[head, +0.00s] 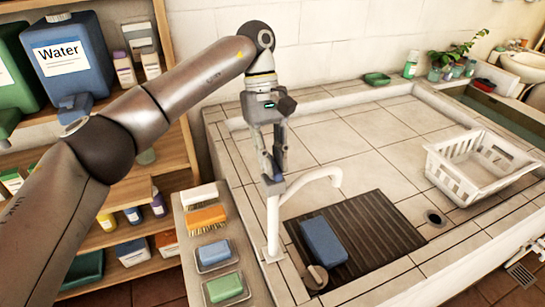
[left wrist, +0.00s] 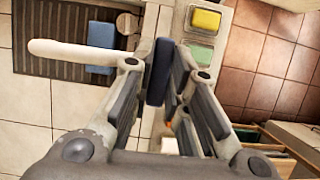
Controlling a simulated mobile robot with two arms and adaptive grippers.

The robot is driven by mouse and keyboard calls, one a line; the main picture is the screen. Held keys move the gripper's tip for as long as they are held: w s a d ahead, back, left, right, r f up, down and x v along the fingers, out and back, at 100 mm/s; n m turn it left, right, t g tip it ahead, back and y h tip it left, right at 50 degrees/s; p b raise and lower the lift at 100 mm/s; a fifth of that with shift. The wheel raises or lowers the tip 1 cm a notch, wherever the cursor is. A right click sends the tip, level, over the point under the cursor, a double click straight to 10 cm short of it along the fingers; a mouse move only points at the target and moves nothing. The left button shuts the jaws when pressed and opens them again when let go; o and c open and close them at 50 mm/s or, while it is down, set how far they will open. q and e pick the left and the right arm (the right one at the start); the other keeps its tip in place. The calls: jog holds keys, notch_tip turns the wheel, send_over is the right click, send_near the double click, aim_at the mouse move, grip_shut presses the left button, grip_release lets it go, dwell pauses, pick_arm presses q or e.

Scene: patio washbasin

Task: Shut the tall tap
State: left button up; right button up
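The tall tap (head: 273,228) is a white upright pipe at the near left corner of the tiled basin, with a curved white spout reaching right. Its spout also shows at the upper left of the left wrist view (left wrist: 70,50). A dark blue lever (left wrist: 158,72) stands at the tap's top. My left gripper (head: 273,165) comes down from above onto the tap's top. In the left wrist view its fingers lie close on both sides of the lever and look shut on it. No water shows at the spout. My right gripper is in neither view.
A blue block (head: 323,240) lies on the dark ribbed mat (head: 372,222) beneath the spout. A white basket (head: 470,185) stands at the right. Soap dishes and brushes (head: 206,218) line the ledge left of the tap. Shelves (head: 160,195) stand behind my left arm.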

pick_arm(q)
jog(key=o, duration=0.4)
jog(key=shift+r, duration=0.1)
jog(key=shift+v, duration=3.7)
jog(key=shift+w, duration=0.15)
